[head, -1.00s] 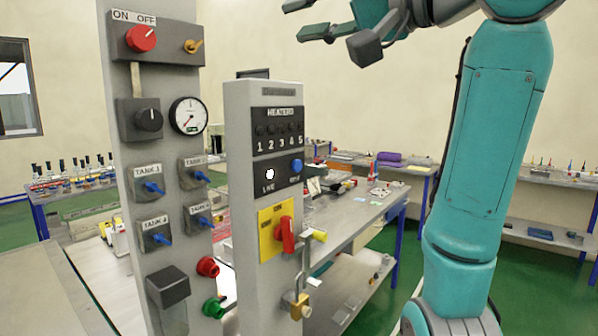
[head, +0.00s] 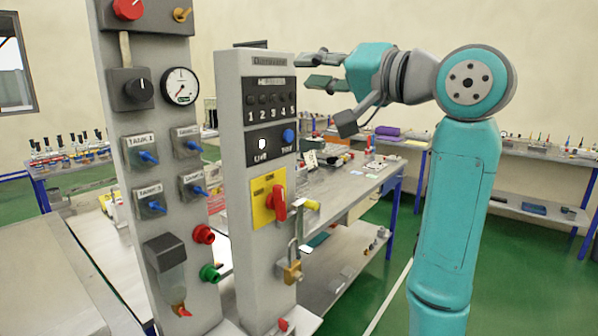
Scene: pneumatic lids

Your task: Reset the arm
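My gripper (head: 316,72) is at the upper middle, pointing left, at the height of the top of the shorter grey panel (head: 262,61). Its two fingers are apart with nothing between them. It appears close to the panel's right edge; whether it touches cannot be told. My teal arm stands on the right, bent at the elbow joint, with the wrist reaching left.
The shorter panel has numbered lamps, a blue button (head: 289,136), a red switch on a yellow plate (head: 262,213) and a brass padlock (head: 290,271). The taller panel (head: 113,75) on the left carries tank valves and a gauge (head: 181,86). Workbenches (head: 366,184) stand behind.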

